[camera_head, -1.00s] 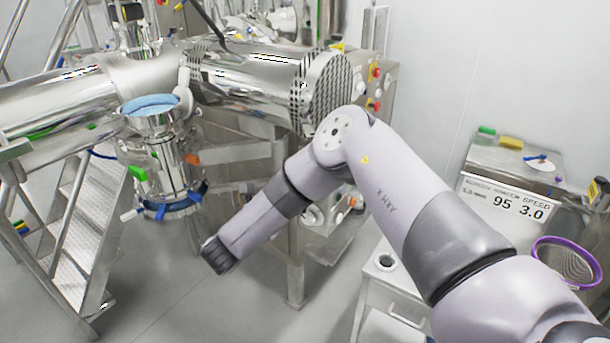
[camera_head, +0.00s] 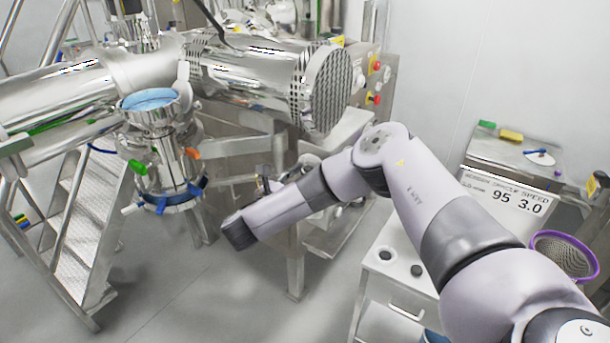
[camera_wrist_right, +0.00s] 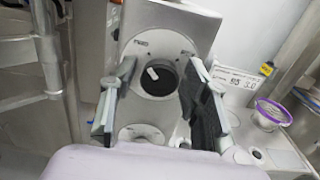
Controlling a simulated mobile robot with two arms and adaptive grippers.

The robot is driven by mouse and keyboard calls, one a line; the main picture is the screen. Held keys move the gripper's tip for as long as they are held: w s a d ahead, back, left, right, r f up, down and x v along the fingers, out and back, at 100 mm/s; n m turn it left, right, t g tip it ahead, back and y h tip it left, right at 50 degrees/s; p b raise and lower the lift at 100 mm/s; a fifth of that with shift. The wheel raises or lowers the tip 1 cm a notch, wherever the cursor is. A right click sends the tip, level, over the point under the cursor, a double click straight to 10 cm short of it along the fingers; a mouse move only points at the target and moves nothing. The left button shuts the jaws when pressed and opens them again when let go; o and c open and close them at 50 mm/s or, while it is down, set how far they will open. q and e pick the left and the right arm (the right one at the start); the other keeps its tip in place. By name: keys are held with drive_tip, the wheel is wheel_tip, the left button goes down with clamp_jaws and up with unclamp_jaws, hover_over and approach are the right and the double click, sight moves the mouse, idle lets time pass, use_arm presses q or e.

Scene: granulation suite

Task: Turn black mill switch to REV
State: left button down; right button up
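The black mill switch (camera_wrist_right: 160,77) is a round black knob with a short white pointer mark. It sits on a round pale plate on a grey box in the right wrist view. The pointer slants toward the upper left; small lettering around it is too blurred to read surely. My right gripper (camera_wrist_right: 160,68) is open, its two fingers either side of the knob in that view. Nothing is between them but the view of the knob, and contact cannot be told. In the head view my right arm hides the switch or it is too small to find. My left gripper is not in view.
A steel mill (camera_head: 160,150) with blue clamps stands left of my right arm, under large horizontal steel drums (camera_head: 250,75). A step ladder (camera_head: 85,225) is at left. A white cart (camera_head: 385,262) and a display (camera_head: 505,195) stand at right. The floor between is clear.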

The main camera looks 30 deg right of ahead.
drive_tip(key=c, duration=0.9)
drive_tip(key=shift+o, duration=0.2)
drive_tip(key=shift+m, duration=0.3)
drive_tip(key=m, duration=1.7)
drive_tip(key=shift+s+f, duration=0.15)
drive_tip(key=shift+s, duration=0.05)
